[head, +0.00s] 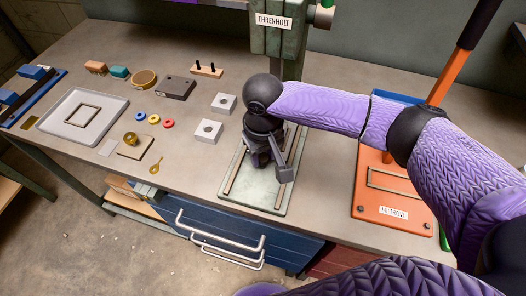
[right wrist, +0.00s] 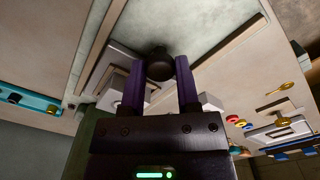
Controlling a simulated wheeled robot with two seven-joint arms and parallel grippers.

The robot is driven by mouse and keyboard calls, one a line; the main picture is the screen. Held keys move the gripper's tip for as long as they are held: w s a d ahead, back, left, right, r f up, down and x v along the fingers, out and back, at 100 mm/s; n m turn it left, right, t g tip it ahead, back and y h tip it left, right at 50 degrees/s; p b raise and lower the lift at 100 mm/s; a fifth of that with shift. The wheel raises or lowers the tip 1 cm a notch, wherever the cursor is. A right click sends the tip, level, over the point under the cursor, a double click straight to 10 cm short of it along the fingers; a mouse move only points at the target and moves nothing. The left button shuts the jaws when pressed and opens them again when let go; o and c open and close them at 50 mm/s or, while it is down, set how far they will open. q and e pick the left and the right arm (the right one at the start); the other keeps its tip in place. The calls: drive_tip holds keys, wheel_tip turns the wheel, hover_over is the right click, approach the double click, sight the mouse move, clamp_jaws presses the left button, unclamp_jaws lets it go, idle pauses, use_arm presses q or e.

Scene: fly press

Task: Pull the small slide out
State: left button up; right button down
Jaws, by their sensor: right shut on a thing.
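The small slide (right wrist: 112,97) shows in the right wrist view as a pale piece, partly hidden behind my fingers. A round dark knob (right wrist: 159,66) stands out from it between my fingertips. My right gripper (head: 259,162) is over the pale press bed (head: 238,190) in the head view. In the right wrist view, my right gripper (right wrist: 162,70) has a finger on each side of the knob and is shut on it. In the head view my wrist and hand hide the knob and most of the slide. My left gripper is not in view.
The green press frame (head: 277,42) rises behind the bed. Two pale blocks (head: 208,130) stand left of it. An orange board (head: 391,209) lies to the right, with my right arm above it. A grey tray (head: 55,123) lies far left. Drawer handles (head: 214,236) jut from the bench front.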

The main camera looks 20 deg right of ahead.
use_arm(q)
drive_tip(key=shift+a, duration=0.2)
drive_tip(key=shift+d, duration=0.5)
use_arm(e)
drive_tip(key=shift+r, duration=0.1)
drive_tip(key=s+a+p, duration=0.1)
drive_tip(key=p, duration=0.2)
drive_tip(key=s+a+r+p, duration=0.1)
drive_tip(key=s+p, duration=0.1)
drive_tip(key=s+a+p, duration=0.1)
drive_tip(key=p, duration=0.2)
drive_tip(key=shift+s+r+p, duration=0.15)
drive_tip(key=shift+s+p, duration=0.15)
drive_tip(key=shift+s, duration=0.05)
use_arm(q)
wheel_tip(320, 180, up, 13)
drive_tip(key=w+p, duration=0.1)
drive_tip(key=p, duration=0.3)
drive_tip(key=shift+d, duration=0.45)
use_arm(e)
drive_tip(key=shift+s+a+f, duration=0.25)
drive_tip(key=shift+s+a, duration=0.35)
drive_tip(key=shift+s, duration=0.25)
drive_tip(key=shift+s+a+f, duration=0.25)
drive_tip(key=shift+s+a, duration=0.35)
drive_tip(key=shift+s, duration=0.3)
drive_tip(key=shift+s+a+f, duration=0.25)
drive_tip(key=shift+s+a, duration=0.35)
drive_tip(key=shift+s, duration=0.25)
